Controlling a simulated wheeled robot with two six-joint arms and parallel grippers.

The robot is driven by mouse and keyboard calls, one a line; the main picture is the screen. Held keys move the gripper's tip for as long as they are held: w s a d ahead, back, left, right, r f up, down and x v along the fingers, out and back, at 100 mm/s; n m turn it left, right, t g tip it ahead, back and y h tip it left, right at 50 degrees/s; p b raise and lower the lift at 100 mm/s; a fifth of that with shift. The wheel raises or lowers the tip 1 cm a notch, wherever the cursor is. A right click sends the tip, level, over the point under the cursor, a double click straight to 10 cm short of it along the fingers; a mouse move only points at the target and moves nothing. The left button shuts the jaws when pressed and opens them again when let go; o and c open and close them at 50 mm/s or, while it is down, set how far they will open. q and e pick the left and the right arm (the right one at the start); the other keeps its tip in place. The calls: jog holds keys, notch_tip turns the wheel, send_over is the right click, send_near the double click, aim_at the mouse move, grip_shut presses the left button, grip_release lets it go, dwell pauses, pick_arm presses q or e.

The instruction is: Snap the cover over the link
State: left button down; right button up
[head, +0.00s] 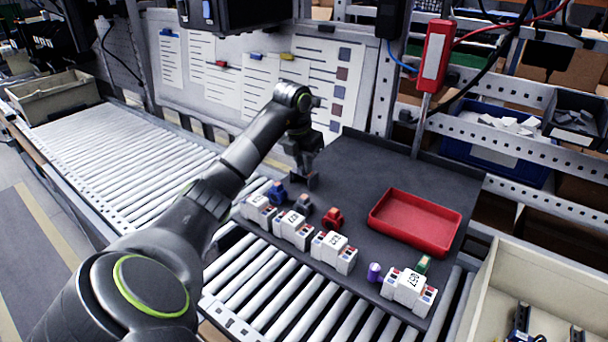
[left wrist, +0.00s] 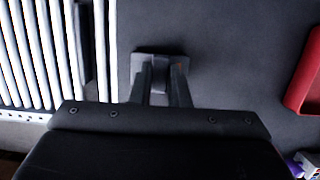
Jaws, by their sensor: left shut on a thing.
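My left gripper (head: 304,178) is over the left part of the dark work mat (head: 360,165), behind the row of white blocks. In the left wrist view its two fingers (left wrist: 161,98) are closed on a small dark grey piece (left wrist: 160,58), partly hidden between them; I cannot tell for certain whether this is the cover. Several white blocks with coloured ends stand along the mat's front edge, among them one at the left (head: 258,208) and one at the right (head: 409,288). I cannot make out the link. My right gripper is not in view.
Small blue (head: 276,194), grey (head: 302,204), red (head: 332,218), purple (head: 374,272) and green (head: 423,264) parts stand by the blocks. A red tray (head: 456,238) is at the right. A roller conveyor (head: 130,150) lies left. The mat's back middle is clear.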

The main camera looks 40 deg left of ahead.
pick_arm(q)
jog(key=shift+s+d+f, duration=0.1)
jog(key=shift+s+f, duration=0.05)
jog(key=shift+f, duration=0.3)
jog(key=shift+s+d+f, duration=0.1)
jog(key=shift+f, duration=0.35)
jog(key=shift+w+a+r+p, duration=0.15)
jog(key=shift+w+r+p, duration=0.15)
jog(key=shift+r+p, duration=0.45)
jog(key=shift+w+a+r+p, duration=0.1)
jog(key=shift+w+r+p, duration=0.15)
jog(key=shift+r+p, duration=0.45)
jog(key=shift+w+p+v, duration=0.2)
jog(key=shift+p+v, duration=0.2)
jog(key=shift+v, duration=0.6)
jog(key=shift+w+p+v, duration=0.25)
jog(key=shift+p+v, duration=0.15)
jog(key=shift+v, duration=0.6)
jog(key=shift+s+a+r, duration=0.1)
jog(key=shift+r, duration=0.05)
